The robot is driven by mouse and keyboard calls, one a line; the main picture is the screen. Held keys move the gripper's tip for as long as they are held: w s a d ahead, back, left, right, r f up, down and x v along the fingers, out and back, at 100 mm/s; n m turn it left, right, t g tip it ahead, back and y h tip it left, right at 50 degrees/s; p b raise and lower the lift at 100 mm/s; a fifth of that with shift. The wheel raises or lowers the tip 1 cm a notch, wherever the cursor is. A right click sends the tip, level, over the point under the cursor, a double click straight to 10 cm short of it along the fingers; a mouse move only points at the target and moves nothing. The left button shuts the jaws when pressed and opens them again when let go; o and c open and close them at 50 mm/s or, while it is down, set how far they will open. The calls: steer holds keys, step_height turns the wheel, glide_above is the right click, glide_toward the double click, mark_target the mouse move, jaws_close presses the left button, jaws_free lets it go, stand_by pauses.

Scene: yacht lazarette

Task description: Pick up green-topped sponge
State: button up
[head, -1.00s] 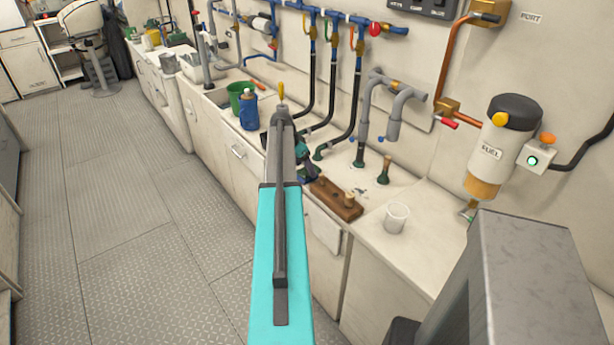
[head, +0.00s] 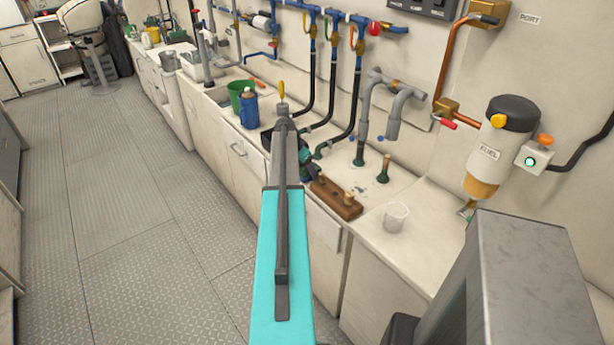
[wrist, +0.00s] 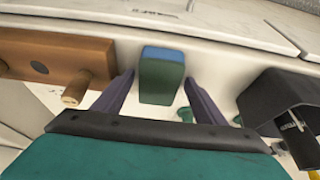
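The sponge (wrist: 161,80) is a small block with a green face and a blue band along its far side. It sits on the pale counter in the middle of the wrist view. My gripper (wrist: 159,82) is open, with one dark finger to the left of the sponge and one to the right. Small gaps seem to show between the fingers and the sponge. In the head view my arm hides the sponge, and my gripper shows only partly beside the wooden block.
A wooden block with pegs (head: 335,198) lies close by, left of the sponge in the wrist view (wrist: 60,60). A black container (wrist: 275,105) stands on the other side. Pipes rise behind.

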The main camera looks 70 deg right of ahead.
steer(key=c, duration=0.9)
steer(key=shift+r, duration=0.1)
step_height(320, 180, up, 10)
steer(key=b, duration=0.2)
stand_by(0.5)
